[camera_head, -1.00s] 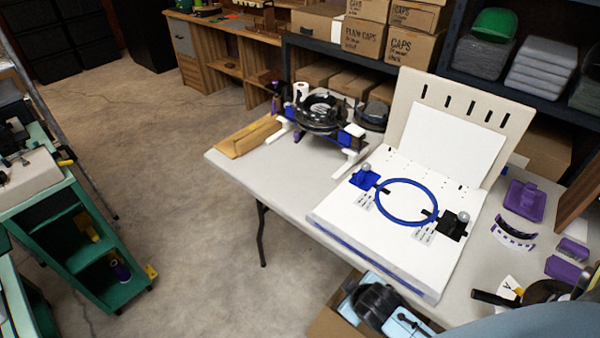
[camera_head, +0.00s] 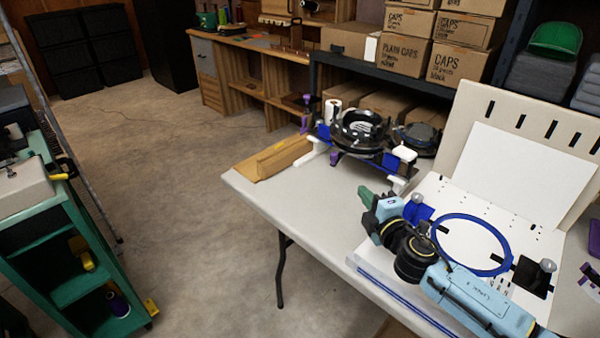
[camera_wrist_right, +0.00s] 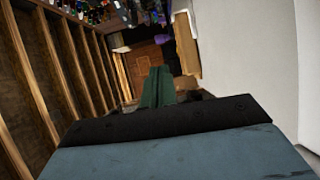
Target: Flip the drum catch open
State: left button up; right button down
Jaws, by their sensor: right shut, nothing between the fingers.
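A round black drum-like device (camera_head: 360,132) stands on a white and blue stand (camera_head: 398,183) at the back of the table. No catch on it can be made out at this size. My right gripper (camera_head: 365,194) is in front of and below the device, apart from it, above the table near the white board. Its green fingers are shut and empty; they also show shut in the right wrist view (camera_wrist_right: 157,88). The right wrist view does not show the device. My left gripper is not in view.
A white board (camera_head: 440,192) with a blue ring (camera_head: 470,215) and small clamps lies under my right arm. A tan cardboard piece (camera_head: 283,158) lies left of the device. A second round black piece (camera_head: 417,137) sits behind it. The table's left part (camera_head: 300,205) is clear.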

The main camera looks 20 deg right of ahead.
aim_at(335, 158)
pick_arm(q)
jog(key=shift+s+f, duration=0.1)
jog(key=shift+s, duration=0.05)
pick_arm(e)
jog(key=shift+r, duration=0.1)
